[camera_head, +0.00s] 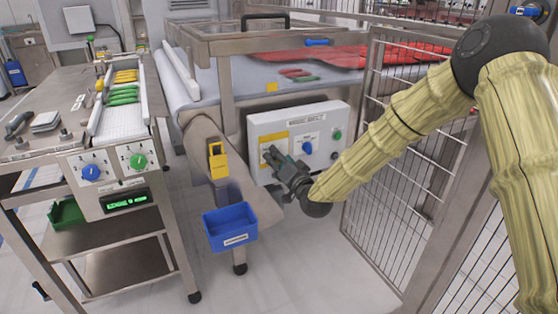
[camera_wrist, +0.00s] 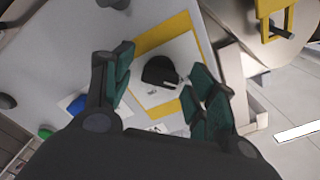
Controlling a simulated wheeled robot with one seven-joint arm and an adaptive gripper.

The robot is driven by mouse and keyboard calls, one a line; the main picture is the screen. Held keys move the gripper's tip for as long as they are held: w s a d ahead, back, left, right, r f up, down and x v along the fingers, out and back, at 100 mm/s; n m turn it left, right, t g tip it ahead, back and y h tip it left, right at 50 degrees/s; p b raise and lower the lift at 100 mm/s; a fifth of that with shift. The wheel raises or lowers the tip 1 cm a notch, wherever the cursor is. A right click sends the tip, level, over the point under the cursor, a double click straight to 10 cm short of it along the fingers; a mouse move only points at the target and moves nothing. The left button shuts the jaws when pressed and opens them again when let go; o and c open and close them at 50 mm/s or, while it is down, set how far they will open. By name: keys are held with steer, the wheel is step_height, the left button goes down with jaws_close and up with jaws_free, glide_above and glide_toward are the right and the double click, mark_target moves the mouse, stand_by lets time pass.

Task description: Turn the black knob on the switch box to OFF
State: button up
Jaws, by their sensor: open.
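The switch box (camera_head: 262,125) is a white panel under the conveyor in the head view; its pale face (camera_wrist: 60,65) fills much of the wrist view. The black knob (camera_wrist: 159,71) sits on a white plate with a yellow border in the wrist view. A small pale mark shows at its right side.
A blue knob (camera_head: 307,147) and a green button (camera_head: 337,134) are on the box to the right. A yellow holder (camera_head: 217,160) and a blue bin (camera_head: 230,224) stand left of it. A wire fence (camera_head: 385,200) is close on the right.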

steer(key=v, duration=1.2)
steer(key=s+d+f+g+h, duration=0.1)
steer(key=s+d+f+g, duration=0.15)
steer(key=s+f, duration=0.45)
steer(key=s+d+f+g+h, duration=0.2)
steer(key=s+d+f, duration=0.1)
steer(key=f, duration=0.8)
steer(key=s+d+f+g+h, duration=0.1)
steer(key=s+d+f+g, duration=0.15)
steer(key=s+f, duration=0.4)
steer(key=s+d+f+n+g+h, duration=0.1)
steer(key=s+d+f+g+h, duration=0.15)
steer(key=s+d+f, duration=0.55)
steer(key=s+d+f+n+g+h, duration=0.1)
steer(key=s+d+f+g, duration=0.15)
steer(key=s, duration=0.95)
steer(key=s+d+f+g+h, duration=0.1)
steer(key=s+d+f+g, duration=0.4)
steer(key=s, duration=0.5)
step_height(320, 180, up, 24)
steer(key=t+p, duration=0.1)
steer(key=p, duration=2.4)
